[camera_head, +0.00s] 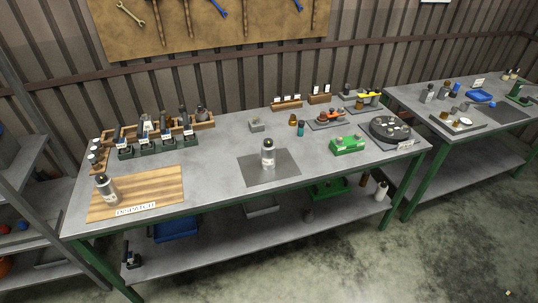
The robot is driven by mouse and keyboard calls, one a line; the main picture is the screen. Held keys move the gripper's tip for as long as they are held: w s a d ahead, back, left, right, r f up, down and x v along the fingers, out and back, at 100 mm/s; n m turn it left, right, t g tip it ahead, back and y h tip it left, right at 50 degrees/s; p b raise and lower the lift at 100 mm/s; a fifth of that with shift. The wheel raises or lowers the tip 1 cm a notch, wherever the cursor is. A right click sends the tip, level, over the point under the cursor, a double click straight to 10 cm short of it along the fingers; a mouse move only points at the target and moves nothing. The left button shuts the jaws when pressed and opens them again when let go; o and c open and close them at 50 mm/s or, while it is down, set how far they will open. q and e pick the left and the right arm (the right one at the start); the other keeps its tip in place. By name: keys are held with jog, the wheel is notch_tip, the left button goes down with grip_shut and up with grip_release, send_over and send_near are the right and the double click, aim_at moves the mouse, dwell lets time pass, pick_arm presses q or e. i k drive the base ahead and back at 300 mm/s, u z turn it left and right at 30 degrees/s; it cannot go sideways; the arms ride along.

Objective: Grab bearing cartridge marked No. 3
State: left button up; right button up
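No number 3 can be read at this size, so I cannot tell which item is the bearing cartridge marked No. 3. Small wooden holders with white tags stand at the back of the bench, one at the centre (286,104) and one further right (320,98). A dark green rack (158,147) with several upright black parts and small white labels stands at the left. A wooden rack (203,121) with dark parts is behind it. Neither of my grippers shows in the head view.
A silver, black-topped cylinder (268,155) stands on a grey mat (286,169). Another cylinder (106,187) stands on the wooden DISPATCH board (160,187). A green box (347,145) and round black tray (390,130) are at right. Bare bench lies between. A second bench (415,106) stands right.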

aim_at(268, 154)
jog(key=u, duration=1.05)
jog(key=i, duration=1.65)
jog(key=z, duration=0.35)
